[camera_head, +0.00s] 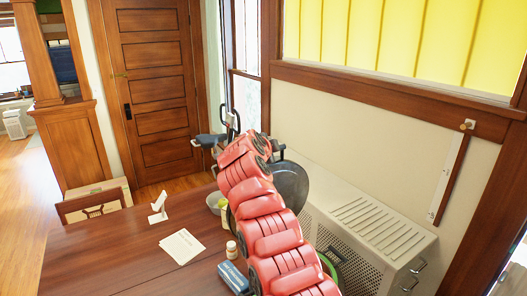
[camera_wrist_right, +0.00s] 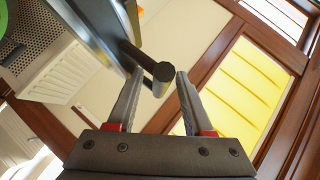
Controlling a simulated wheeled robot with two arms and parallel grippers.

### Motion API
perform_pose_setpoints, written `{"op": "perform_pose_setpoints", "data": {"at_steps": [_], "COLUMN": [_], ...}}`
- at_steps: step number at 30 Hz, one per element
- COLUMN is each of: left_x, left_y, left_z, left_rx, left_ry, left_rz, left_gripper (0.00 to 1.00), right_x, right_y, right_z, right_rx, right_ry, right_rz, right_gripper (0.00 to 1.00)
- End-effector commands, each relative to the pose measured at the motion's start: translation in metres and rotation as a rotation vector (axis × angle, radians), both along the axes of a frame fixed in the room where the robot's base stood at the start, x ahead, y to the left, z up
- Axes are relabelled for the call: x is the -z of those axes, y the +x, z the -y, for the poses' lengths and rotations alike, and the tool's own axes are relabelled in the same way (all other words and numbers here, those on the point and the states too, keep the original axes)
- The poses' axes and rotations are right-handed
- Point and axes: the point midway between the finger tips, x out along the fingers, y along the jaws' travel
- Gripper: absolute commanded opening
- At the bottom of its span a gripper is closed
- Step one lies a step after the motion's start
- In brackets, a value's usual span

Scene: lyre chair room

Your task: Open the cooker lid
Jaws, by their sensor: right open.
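A dark round disc (camera_head: 291,183), which looks like the cooker lid, stands tilted behind my red right arm in the head view. The cooker body is mostly hidden by that arm. In the right wrist view, a dark flat part (camera_wrist_right: 88,22) fills the upper left, and a dark rounded handle (camera_wrist_right: 157,70) sticks out from it. My right gripper (camera_wrist_right: 160,74) is open, with the handle's end between or just beyond its fingertips. I cannot tell whether the fingers touch it. My left gripper is not in view.
The wooden table (camera_head: 120,262) holds a white stand (camera_head: 158,208), papers (camera_head: 182,246), a small bottle (camera_head: 231,250), a blue box (camera_head: 233,278) and a bowl (camera_head: 213,201). A perforated white cabinet (camera_head: 398,238) stands along the right wall. The table's left part is clear.

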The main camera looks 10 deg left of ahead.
Motion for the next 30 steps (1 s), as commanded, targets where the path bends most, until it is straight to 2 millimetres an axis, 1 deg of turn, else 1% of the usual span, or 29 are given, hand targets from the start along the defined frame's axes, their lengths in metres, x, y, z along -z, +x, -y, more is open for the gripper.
{"op": "perform_pose_setpoints", "data": {"at_steps": [1,5,8,11,15,18,21,24,27,30], "left_x": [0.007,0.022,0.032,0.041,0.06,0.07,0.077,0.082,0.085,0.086], "left_y": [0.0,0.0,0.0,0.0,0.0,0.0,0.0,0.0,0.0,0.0], "left_z": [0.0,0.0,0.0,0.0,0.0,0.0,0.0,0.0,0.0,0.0], "left_rx": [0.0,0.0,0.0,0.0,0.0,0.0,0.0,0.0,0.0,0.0], "left_ry": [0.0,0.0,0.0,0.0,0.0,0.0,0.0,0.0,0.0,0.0], "left_rz": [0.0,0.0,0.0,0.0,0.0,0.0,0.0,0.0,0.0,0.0], "left_gripper": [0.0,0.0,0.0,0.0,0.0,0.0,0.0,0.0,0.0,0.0], "right_x": [0.002,-0.002,-0.009,-0.018,-0.031,-0.042,-0.051,-0.06,-0.066,-0.069], "right_y": [-0.003,-0.015,-0.029,-0.046,-0.08,-0.103,-0.122,-0.137,-0.146,-0.151], "right_z": [-0.001,-0.005,-0.008,-0.013,-0.021,-0.027,-0.031,-0.034,-0.036,-0.037], "right_rx": [0.0,-0.002,-0.005,-0.008,-0.009,-0.009,-0.007,-0.008,-0.008,-0.006], "right_ry": [0.001,0.004,0.006,0.006,0.009,0.008,0.004,0.003,0.004,0.004], "right_rz": [0.004,0.006,0.008,0.009,0.008,0.008,0.005,0.006,0.007,0.004], "right_gripper": [0.52,0.52,0.52,0.52,0.52,0.52,0.52,0.52,0.52,0.52]}}
